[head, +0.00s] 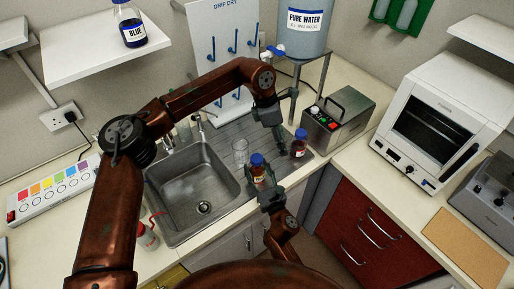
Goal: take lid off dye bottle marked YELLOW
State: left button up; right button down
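A bottle of amber-orange liquid with a blue lid (258,170) is at the front edge of the steel drainer by the sink. Its label is too small to read. My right gripper (266,187) is at this bottle's lower part and overlaps it; whether its fingers are closed on it is unclear. The lid is on the bottle. My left gripper (281,150) points down above the drainer, behind and right of the amber bottle and just left of a dark red bottle with a blue lid (298,145). Its finger gap is too small to make out.
A clear glass beaker (240,150) stands left of the amber bottle, beside the sink (190,185). A bottle marked BLUE (131,28) is on the shelf. A PURE WATER tank (304,25) and a metal box device (338,120) stand behind.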

pick_arm(q)
jog(key=d+r+m+h, duration=0.1)
jog(key=d+r+h, duration=0.6)
jog(key=r, duration=0.4)
jog(key=d+r+h, duration=0.4)
jog(key=d+r, duration=0.6)
jog(key=r, duration=0.1)
jog(key=w+a+r+n+t+h, duration=0.1)
jog(key=w+a+r+n+t, duration=0.1)
jog(key=w+r+n+t, duration=0.4)
jog(key=w+a+r+n+t+h, duration=0.15)
jog(key=w+r+t, duration=0.25)
jog(key=w, duration=0.4)
jog(key=w+a+f+n+t+y, duration=0.3)
jog(key=w+a+f+n+y, duration=0.3)
jog(key=w+f, duration=0.1)
jog(key=m+g+y, duration=0.2)
jog(key=g+y, duration=0.9)
jog(key=g, duration=0.2)
send_over(257, 158)
notch_tip(257, 158, down, 28)
jog(key=shift+w+r, duration=0.1)
jog(key=shift+a+f, duration=0.1)
jog(key=shift+f, duration=0.2)
notch_tip(257, 158, down, 7)
jog(key=shift+f, duration=0.15)
